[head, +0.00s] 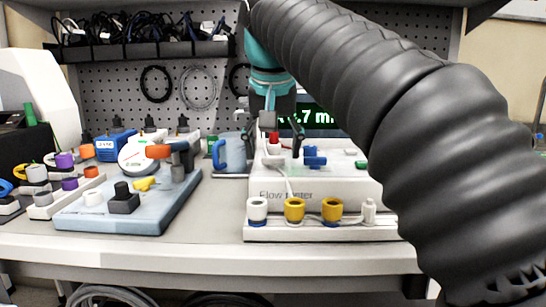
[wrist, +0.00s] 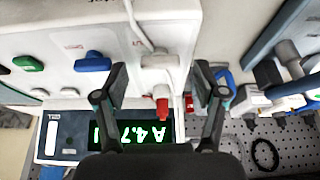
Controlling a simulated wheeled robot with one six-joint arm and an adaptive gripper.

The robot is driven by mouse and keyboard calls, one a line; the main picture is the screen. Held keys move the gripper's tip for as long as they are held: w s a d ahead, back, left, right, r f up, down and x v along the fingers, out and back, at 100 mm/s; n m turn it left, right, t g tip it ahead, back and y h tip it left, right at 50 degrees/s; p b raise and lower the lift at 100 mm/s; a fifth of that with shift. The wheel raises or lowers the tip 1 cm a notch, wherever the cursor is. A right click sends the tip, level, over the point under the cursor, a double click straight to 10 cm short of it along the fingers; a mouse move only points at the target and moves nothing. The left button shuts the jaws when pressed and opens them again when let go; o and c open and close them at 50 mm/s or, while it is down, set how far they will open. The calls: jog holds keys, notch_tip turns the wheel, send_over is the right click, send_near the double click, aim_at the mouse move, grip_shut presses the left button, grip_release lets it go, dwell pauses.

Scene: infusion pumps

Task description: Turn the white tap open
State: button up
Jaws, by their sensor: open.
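The white tap (wrist: 158,62) sits on top of the white flow tester (head: 325,192), with a thin white tube running to it and a red part (wrist: 161,93) at its end. My gripper (wrist: 161,74) is open and empty, with one finger on each side of the tap and visible gaps. In the head view my gripper (head: 274,151) points down over the left part of the tester, and its fingers partly hide the tap. A blue tap (head: 313,157) and a green tap (wrist: 28,63) stand along the same surface.
A lit green display (head: 315,118) stands behind the tester. White and yellow ports (head: 294,210) line its front. A blue jug (head: 231,153) stands to the left, beside a pale blue board (head: 165,212) with a gauge and fittings. A pegboard (head: 205,95) closes the back.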

jog(key=shift+w+f, duration=0.2)
jog(key=shift+f, duration=0.3)
jog(key=c, duration=1.1)
jog(key=shift+c, duration=0.2)
